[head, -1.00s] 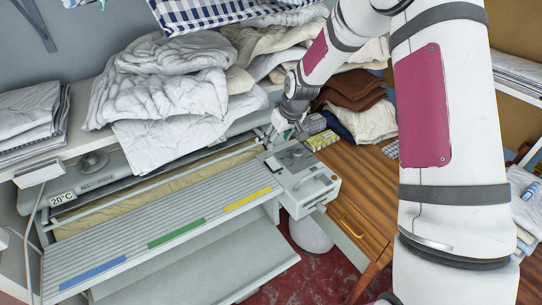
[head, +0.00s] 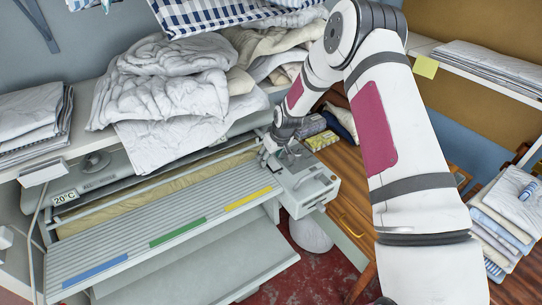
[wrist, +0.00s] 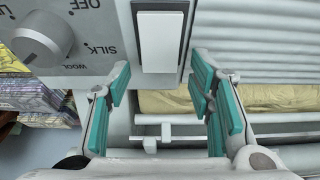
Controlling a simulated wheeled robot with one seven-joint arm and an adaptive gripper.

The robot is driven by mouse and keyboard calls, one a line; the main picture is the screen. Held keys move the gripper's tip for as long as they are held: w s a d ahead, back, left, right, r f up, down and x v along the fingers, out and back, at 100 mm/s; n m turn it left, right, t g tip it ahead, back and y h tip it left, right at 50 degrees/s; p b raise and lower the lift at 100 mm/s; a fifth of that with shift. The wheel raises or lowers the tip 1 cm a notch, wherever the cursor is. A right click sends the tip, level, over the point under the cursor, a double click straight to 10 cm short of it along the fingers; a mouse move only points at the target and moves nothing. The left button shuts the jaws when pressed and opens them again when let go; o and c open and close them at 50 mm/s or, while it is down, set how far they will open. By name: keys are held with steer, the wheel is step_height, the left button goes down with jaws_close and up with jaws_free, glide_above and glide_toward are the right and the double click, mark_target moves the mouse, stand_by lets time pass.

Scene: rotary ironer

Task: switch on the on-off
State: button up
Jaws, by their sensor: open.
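The rotary ironer (head: 160,215) stands below the shelf, with its control box (head: 312,190) at its right end. In the wrist view a white rocker switch (wrist: 162,38) in a dark frame, likely the on-off, sits on the grey panel beside a dial. Whether it is pressed cannot be told. My gripper (wrist: 160,82) is open and empty, its teal-padded fingers on either side of the switch's lower end in the picture. Contact cannot be told. In the head view my gripper (head: 266,154) is at the box's left edge; the switch is hidden there.
The round dial (wrist: 42,38) has OFF, SILK and WOOL marks. A padded cream roller (wrist: 165,102) and rails lie near my fingers. Crumpled white linen (head: 165,90) is heaped on the shelf above. A wooden table (head: 350,195) stands at the right.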

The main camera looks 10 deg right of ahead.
jaws_close()
steer(key=b, duration=0.1)
steer(key=w+g+b, duration=0.1)
steer(key=b, duration=0.1)
steer(key=shift+f, duration=0.25)
steer(key=shift+a+g+h+b, duration=0.1)
steer(key=shift+g+h+b, duration=0.4)
steer(key=shift+b, duration=0.45)
steer(key=shift+s, duration=0.1)
steer(key=shift+r, duration=0.1)
jaws_free()
steer(key=shift+s, duration=0.1)
